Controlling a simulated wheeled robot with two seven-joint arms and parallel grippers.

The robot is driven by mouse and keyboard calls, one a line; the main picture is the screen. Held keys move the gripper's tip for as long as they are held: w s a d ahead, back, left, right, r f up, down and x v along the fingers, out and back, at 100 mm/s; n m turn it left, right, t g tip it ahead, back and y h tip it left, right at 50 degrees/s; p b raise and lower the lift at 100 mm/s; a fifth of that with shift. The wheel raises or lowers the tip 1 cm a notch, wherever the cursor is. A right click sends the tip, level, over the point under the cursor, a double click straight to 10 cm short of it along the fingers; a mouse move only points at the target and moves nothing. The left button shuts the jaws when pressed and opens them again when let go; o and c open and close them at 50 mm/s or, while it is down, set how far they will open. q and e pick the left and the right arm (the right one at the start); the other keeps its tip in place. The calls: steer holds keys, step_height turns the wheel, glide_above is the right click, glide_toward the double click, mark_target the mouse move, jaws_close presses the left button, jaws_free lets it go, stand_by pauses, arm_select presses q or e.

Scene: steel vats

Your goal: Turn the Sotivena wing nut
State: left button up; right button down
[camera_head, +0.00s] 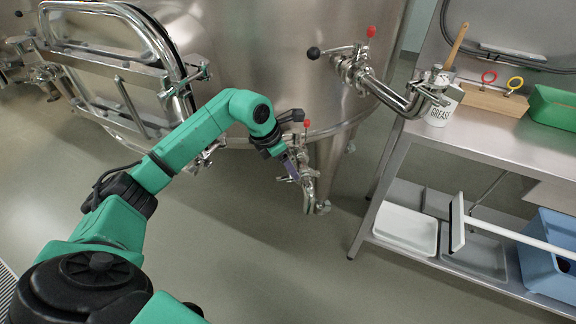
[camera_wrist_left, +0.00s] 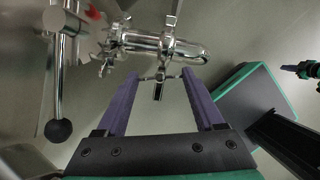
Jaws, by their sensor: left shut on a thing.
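My left gripper (camera_head: 292,172) is at the low outlet fitting (camera_head: 309,187) under the steel vat (camera_head: 255,60). In the left wrist view, the two purple fingers of my left gripper (camera_wrist_left: 159,76) close on either side of a small metal wing nut (camera_wrist_left: 160,78) on a pipe clamp. A dark stem hangs below the wing nut. In the head view the fingers and arm hide the wing nut. No name label is readable. What looks like my right gripper (camera_wrist_left: 297,69) is small at the right edge of the left wrist view; its jaws are unclear.
A lever with a black ball (camera_wrist_left: 58,130) hangs left of the fingers. A second valve with a red knob (camera_head: 371,32) and pipe sits higher on the vat. A steel bench (camera_head: 480,135) with a grease tub (camera_head: 441,107) stands right. The vat hatch is left; the floor is clear.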

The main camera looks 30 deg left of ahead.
arm_select(q)
steer(key=o, duration=1.4)
steer(key=shift+r, duration=0.1)
steer(key=v, duration=1.4)
steer(key=shift+s+r, duration=0.15)
